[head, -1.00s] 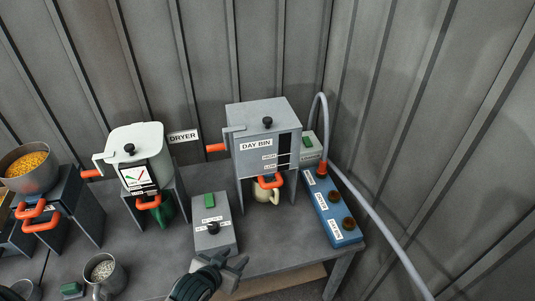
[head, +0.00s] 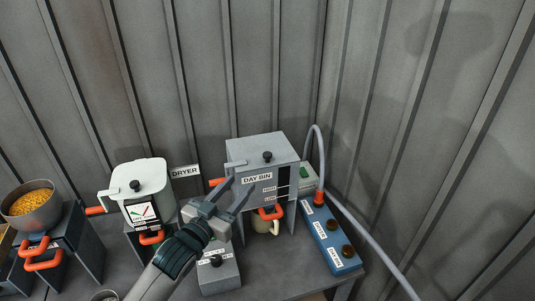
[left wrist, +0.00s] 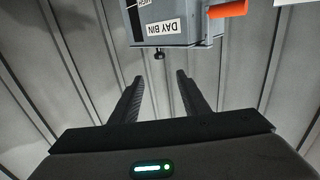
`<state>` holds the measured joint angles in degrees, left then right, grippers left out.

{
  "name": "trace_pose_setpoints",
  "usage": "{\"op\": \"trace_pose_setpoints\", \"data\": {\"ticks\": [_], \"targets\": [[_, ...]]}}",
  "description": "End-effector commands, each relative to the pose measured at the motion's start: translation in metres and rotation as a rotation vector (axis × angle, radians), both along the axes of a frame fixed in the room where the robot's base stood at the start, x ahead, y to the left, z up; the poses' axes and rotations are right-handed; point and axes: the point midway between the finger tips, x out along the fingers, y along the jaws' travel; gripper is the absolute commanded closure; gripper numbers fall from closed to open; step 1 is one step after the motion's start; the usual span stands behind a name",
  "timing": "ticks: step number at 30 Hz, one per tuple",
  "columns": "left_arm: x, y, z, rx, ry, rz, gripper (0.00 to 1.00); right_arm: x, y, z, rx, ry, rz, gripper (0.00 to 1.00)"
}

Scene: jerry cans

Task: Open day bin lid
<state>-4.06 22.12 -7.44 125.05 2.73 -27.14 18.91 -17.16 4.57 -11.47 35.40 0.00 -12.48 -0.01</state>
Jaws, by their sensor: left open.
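The grey day bin (head: 250,202) stands on the bench with its flat lid (head: 258,146) shut. A black knob (head: 267,157) sits on the lid. An orange side handle (head: 217,182) is at the bin's left, partly behind my gripper. My left gripper (head: 241,186) is open and empty, raised in front of the bin's left front, its fingers pointing up toward it. In the left wrist view the bin (left wrist: 170,24) appears upside down beyond the open fingers (left wrist: 162,88), with the knob (left wrist: 159,54) and orange handle (left wrist: 228,9) visible. My right gripper is out of view.
A white dryer (head: 139,180) stands left of the bin. A grey box (head: 220,278) is below my arm. A mug (head: 263,227) stands under the bin. A blue panel (head: 333,240) with a hose (head: 365,225) is at the right. A bowl of yellow pellets (head: 33,203) is far left.

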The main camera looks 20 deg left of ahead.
Motion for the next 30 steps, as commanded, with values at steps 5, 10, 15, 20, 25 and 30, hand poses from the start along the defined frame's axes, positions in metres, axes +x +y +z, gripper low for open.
{"op": "trace_pose_setpoints", "data": {"ticks": [5,10,15,20,25,30], "targets": [[0.0,0.0,-0.001,0.0,0.001,0.0,0.58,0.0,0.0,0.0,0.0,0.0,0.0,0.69],[0.004,-0.001,0.0,0.0,0.001,0.001,0.58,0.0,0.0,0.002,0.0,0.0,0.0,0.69],[0.018,-0.003,0.001,0.0,0.001,0.001,0.58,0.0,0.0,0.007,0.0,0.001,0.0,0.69],[0.04,-0.008,0.002,0.0,0.001,0.002,0.58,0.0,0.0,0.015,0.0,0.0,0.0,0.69],[0.07,-0.013,0.003,0.0,0.002,0.002,0.58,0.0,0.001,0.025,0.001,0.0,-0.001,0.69],[0.099,-0.019,0.003,-0.001,0.002,0.001,0.58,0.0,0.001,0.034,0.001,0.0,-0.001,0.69]]}}
